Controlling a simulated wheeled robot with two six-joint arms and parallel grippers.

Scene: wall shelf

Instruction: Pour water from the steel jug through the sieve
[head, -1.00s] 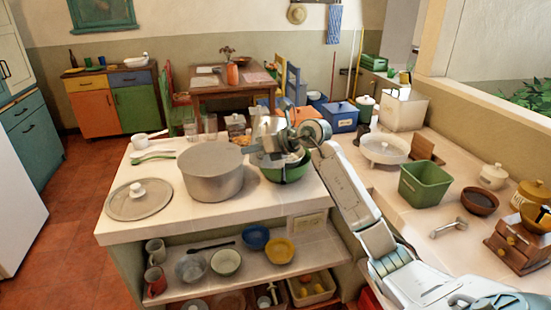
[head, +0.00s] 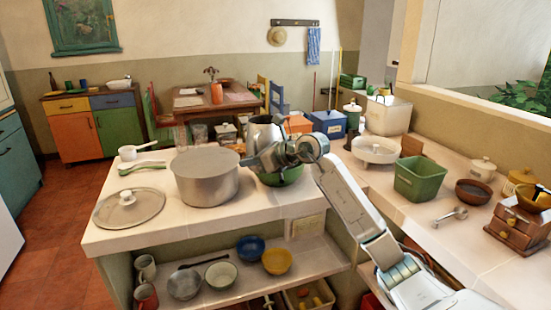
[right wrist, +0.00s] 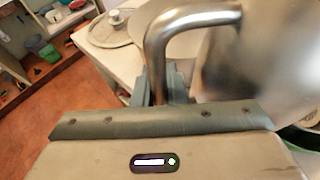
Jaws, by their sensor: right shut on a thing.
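The steel jug (head: 262,132) stands about upright in the air above the counter, over the near left side of the green bowl (head: 283,178). My right gripper (head: 256,162) is shut on the jug's handle; the right wrist view shows the curved handle (right wrist: 190,20) between the fingers and the jug's body (right wrist: 265,60) at the right. The green bowl is partly hidden behind the gripper and jug. The sieve cannot be made out clearly at the bowl's covered top. No water is seen. My left gripper is not in view.
A big grey pot (head: 204,180) stands close left of the bowl, with a lid (head: 130,209) at the counter's left. A green tub (head: 420,180) stands on the right counter (head: 410,225). The front edge is clear.

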